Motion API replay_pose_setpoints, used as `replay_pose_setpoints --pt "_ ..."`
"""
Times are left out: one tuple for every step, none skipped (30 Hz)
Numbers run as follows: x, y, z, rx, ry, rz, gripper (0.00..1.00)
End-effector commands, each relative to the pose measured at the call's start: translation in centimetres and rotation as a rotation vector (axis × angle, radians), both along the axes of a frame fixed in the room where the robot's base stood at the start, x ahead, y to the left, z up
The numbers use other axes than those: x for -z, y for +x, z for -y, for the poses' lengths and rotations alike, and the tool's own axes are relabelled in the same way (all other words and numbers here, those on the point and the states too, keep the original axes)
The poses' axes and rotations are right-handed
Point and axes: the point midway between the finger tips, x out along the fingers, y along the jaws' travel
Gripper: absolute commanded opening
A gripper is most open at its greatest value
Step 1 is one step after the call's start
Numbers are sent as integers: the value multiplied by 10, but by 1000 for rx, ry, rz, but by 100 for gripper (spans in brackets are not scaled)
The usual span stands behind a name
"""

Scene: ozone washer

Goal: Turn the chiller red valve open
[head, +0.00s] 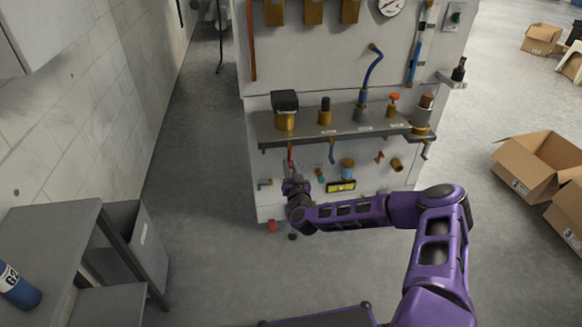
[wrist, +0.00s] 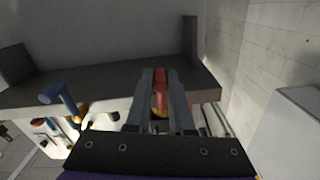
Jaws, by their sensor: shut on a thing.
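The red valve handle (wrist: 160,90) shows in the wrist view between the two fingers of my gripper (wrist: 161,85). The fingers are shut on it, and a yellow-brass part (wrist: 159,113) shows just below it. In the head view my gripper (head: 292,184) is at the lower front of the white panel, under the grey shelf. A thin red piece (head: 290,155) shows just above it there. The gripper and wrist hide most of the valve in the head view.
The grey shelf (head: 350,130) with brass fittings juts out above my gripper. A blue-handled valve (head: 332,150) hangs to the right. A grey cabinet (head: 50,235) and bin (head: 135,240) stand at left. Cardboard boxes (head: 540,160) lie at right.

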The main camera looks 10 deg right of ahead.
Motion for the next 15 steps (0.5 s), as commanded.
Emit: replay_pose_setpoints --pt "0 0 -2 -3 19 2 0" --pt "-1 0 -3 -2 36 2 0" --pt "-1 0 -4 -2 61 1 0" --pt "-1 0 -6 -2 82 1 0" --pt "-1 0 -8 -3 103 1 0" --pt "-1 0 -9 -3 134 1 0" --pt "-2 0 -11 -3 159 2 0" --pt "-2 0 -12 -2 185 2 0" --pt "-3 0 -14 -3 222 1 0" --pt "-3 0 -16 -3 250 1 0" --pt "-4 0 -18 -4 279 2 0" --pt "-5 0 -20 -3 316 2 0" --pt "-6 0 -21 -2 345 1 0" --pt "-6 0 -23 -2 375 1 0" --pt "-7 0 -25 -3 412 0 0"
